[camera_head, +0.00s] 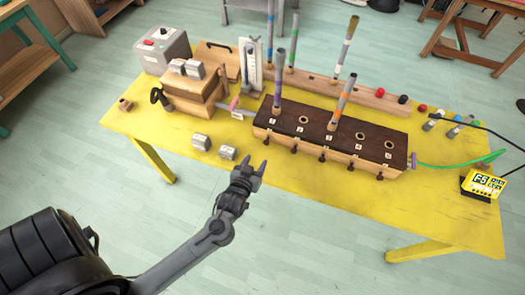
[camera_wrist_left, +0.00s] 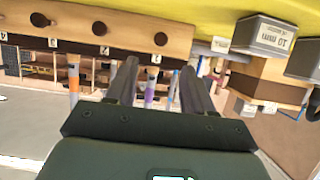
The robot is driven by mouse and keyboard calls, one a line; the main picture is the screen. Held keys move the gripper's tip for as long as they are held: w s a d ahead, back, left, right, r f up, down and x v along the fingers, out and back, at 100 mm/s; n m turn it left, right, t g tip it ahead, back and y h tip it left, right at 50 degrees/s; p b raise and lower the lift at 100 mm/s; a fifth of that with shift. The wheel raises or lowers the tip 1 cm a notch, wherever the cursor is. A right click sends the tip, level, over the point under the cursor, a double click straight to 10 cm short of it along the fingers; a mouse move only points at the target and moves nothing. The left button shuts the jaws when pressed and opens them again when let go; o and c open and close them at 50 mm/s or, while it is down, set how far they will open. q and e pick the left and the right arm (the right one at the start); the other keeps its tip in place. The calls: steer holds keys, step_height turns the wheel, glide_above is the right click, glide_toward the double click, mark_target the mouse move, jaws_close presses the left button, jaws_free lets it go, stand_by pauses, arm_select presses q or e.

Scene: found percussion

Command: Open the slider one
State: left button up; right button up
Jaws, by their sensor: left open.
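A long wooden box (camera_head: 330,136) with a dark top stands on the yellow table, with holes and number labels on top. Several small dark slider knobs line its near face. The leftmost, slider one (camera_head: 266,139), also shows in the left wrist view (camera_wrist_left: 160,39), near the label 1. It looks pushed in close to the face, though I cannot tell how far. My left gripper (camera_head: 252,168) is open and empty, in front of the box's left end and apart from it. In the left wrist view its fingers (camera_wrist_left: 158,80) point toward this knob. My right gripper is out of view.
Two small grey-topped blocks (camera_head: 227,152) lie on the yellow table (camera_head: 450,215) left of the gripper. A wooden crank box (camera_head: 190,97) stands behind them. Coloured tubes (camera_head: 279,75) rise from the box. A yellow display (camera_head: 483,184) sits at the right.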

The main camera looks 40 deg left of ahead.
mark_target(266, 144)
arm_select(q)
steer(key=b+x, duration=0.2)
steer(key=x, duration=0.9)
steer(key=shift+a+r, duration=0.1)
steer(key=shift+c, duration=0.3)
jaws_close()
